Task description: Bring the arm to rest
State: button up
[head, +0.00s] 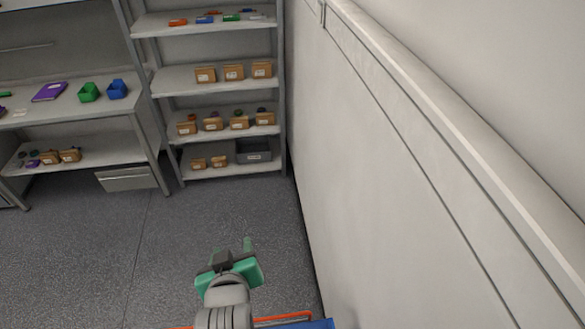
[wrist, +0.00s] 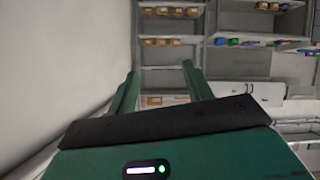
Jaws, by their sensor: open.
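My gripper (head: 234,247) is green and shows at the bottom of the head view, low and left of the long pale wall. It is held up over the open grey floor. In the wrist view its two green fingers (wrist: 161,72) stand apart with nothing between them. They point toward the shelves across the room. My arm's grey wrist section shows just below the gripper in the head view. The rest of the arm is out of view.
A metal shelf rack (head: 217,83) with brown boxes and a grey bin (head: 254,151) stands at the back. A workbench (head: 60,115) to its left holds green (head: 89,92) and blue (head: 117,89) bins. A pale wall (head: 380,190) runs along the right. Grey floor (head: 110,240) is clear between.

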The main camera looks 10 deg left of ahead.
jog(key=w+d+r+m+t, duration=0.1)
jog(key=d+r+t, duration=0.15)
jog(key=r, duration=0.55)
jog(key=w+d+r+m+t, duration=0.1)
jog(key=d+r+t, duration=0.15)
jog(key=r, duration=0.55)
jog(key=s+d+r+m+t+h, duration=0.1)
jog(key=s+d+r, duration=0.3)
jog(key=r, duration=0.5)
jog(key=s+d+r+m+t+h, duration=0.1)
jog(key=s+d+r+t, duration=0.3)
jog(key=r, duration=0.5)
jog(key=s+d+r+m+t+h, duration=0.1)
jog(key=s+d+r+m+t, duration=0.1)
jog(key=r, duration=0.7)
jog(key=s+d+t, duration=0.1)
jog(key=s, duration=0.1)
jog(key=shift+s+d, duration=0.4)
